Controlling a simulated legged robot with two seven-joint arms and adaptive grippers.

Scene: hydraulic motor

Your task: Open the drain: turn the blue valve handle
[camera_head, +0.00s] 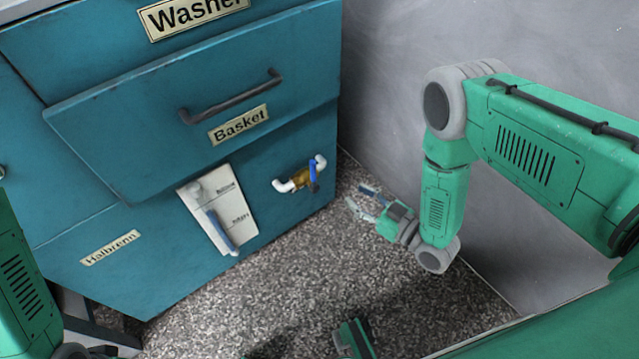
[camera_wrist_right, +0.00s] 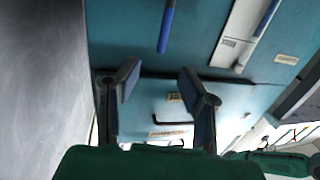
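The blue valve handle (camera_head: 313,175) stands on a small brass and white pipe fitting (camera_head: 298,180) low on the right side of the teal cabinet front. A blue bar that looks like this handle shows at the top of the right wrist view (camera_wrist_right: 166,25). My right gripper (camera_head: 362,200) is to the right of the valve, apart from it, with its fingers spread and nothing between them. In the right wrist view its two fingers (camera_wrist_right: 160,80) stand wide apart. My left arm shows at the lower left edge; its gripper is too cut off to read.
The teal cabinet has a "Basket" drawer (camera_head: 200,110) with a dark handle (camera_head: 230,97). A white panel (camera_head: 220,212) with a blue-tipped lever is left of the valve. A grey wall (camera_head: 480,60) rises behind my right arm. The speckled floor (camera_head: 290,290) below the valve is open.

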